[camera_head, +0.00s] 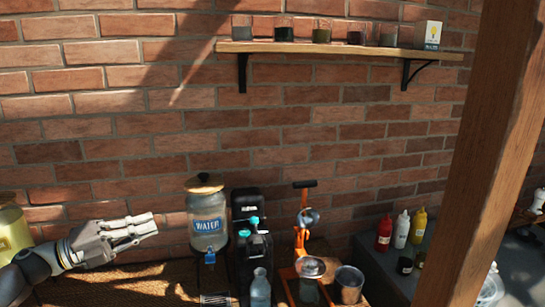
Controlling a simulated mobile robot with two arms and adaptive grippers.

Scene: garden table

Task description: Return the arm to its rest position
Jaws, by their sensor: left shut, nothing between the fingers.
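My left gripper (150,226) comes in from the lower left and points to the right. Its fingers are together with nothing between them. It is above the wooden table (125,289), to the left of the glass water dispenser (208,222) and apart from it. My right gripper is not in this view.
Right of the dispenser stand a black coffee machine (241,240), a glass bottle (260,289), an orange juicer press (302,229) and a metal cup (349,285). A yellow container (12,232) is at the left edge. A wooden post (487,154) rises at the right, near sauce bottles (402,230).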

